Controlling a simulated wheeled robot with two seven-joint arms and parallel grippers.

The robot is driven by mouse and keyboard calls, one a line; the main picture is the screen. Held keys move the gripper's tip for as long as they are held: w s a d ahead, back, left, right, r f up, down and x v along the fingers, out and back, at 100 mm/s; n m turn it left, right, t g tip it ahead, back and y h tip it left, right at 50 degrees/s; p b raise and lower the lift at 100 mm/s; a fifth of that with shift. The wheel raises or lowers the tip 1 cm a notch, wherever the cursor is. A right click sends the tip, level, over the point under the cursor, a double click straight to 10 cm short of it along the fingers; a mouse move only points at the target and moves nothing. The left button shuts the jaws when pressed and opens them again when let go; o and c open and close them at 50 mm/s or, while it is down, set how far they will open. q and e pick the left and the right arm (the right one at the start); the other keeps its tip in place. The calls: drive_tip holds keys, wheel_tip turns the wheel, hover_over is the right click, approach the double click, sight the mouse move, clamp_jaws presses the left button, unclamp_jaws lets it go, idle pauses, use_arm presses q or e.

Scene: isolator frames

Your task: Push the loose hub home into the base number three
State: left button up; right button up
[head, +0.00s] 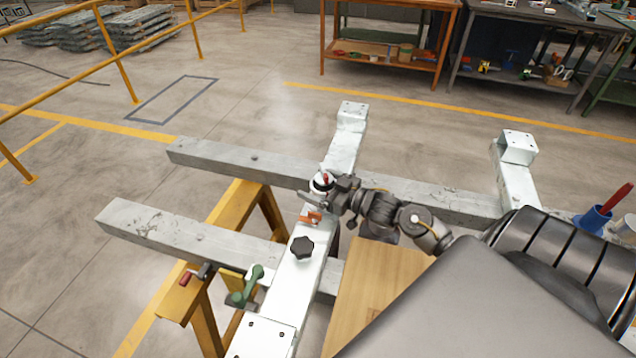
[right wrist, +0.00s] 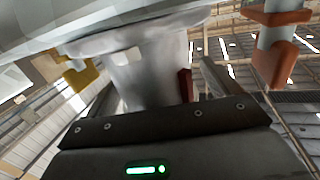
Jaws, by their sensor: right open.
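A white beam (head: 340,150) runs away from me, carrying several fittings. The farthest fitting close to my right gripper is a white round part with a dark ring and red tip (head: 322,182). Nearer are an orange fitting (head: 310,217), a black star knob (head: 302,247) and a green handle (head: 246,287). I cannot tell which part is the loose hub or base number three; no number is readable. My right gripper (head: 331,194) is open beside the white round part. In the right wrist view, a pale cylindrical part (right wrist: 150,75) stands close before the palm; contact is unclear. My left gripper is out of view.
Two grey beams (head: 230,163) cross under the white beam on a yellow trestle (head: 236,195). A red-handled crank (head: 190,277) is at the near left. A wooden board (head: 375,290) lies right of the beam. A blue cup (head: 594,220) stands far right.

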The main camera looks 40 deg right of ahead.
drive_tip(key=shift+s+d, duration=0.1)
drive_tip(key=shift+s, duration=0.2)
drive_tip(key=b+v, duration=0.1)
drive_tip(key=v, duration=0.9)
drive_tip(key=shift+r, duration=0.2)
